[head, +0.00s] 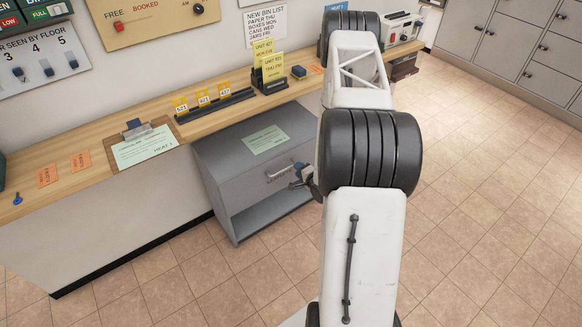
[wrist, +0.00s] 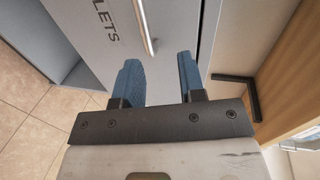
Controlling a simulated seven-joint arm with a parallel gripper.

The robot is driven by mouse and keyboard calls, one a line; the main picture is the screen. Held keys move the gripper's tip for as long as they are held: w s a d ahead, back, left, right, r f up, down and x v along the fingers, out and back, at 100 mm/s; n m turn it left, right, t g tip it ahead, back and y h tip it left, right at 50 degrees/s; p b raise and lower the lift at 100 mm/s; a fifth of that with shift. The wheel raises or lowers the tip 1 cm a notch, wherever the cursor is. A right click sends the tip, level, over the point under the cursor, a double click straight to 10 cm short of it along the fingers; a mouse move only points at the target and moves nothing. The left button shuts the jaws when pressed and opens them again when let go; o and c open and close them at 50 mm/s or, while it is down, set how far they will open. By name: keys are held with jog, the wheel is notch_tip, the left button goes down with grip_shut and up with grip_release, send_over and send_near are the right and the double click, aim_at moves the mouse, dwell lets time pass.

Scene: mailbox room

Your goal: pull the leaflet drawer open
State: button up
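The leaflet drawer (head: 252,186) is the grey upper front of a low grey cabinet under the counter. It looks flush with the cabinet. Its pale bar handle (head: 280,172) shows in the head view, and also in the wrist view (wrist: 147,28), beside dark lettering ending in "LETS". My gripper (wrist: 158,58) is open, with two blue fingers apart and nothing between them. The handle's near end lies just ahead of the gap between the fingertips; I see no clear contact. In the head view, my arm hides the cabinet's right side and most of the gripper.
A green sheet (head: 265,139) lies on the cabinet top. An open shelf (head: 270,214) is below the drawer. The wooden counter (head: 222,118) above carries a clipboard (head: 143,146) and card holders. A black bracket (wrist: 238,88) is right of the fingers. The tiled floor in front is clear.

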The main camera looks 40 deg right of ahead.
aim_at(291, 166)
jog(key=shift+s+d+f+m, duration=0.15)
jog(key=shift+s+f+m, duration=0.25)
jog(key=shift+f, duration=0.45)
jog(key=shift+x, duration=3.8)
jog(key=shift+r, duration=0.1)
grip_shut()
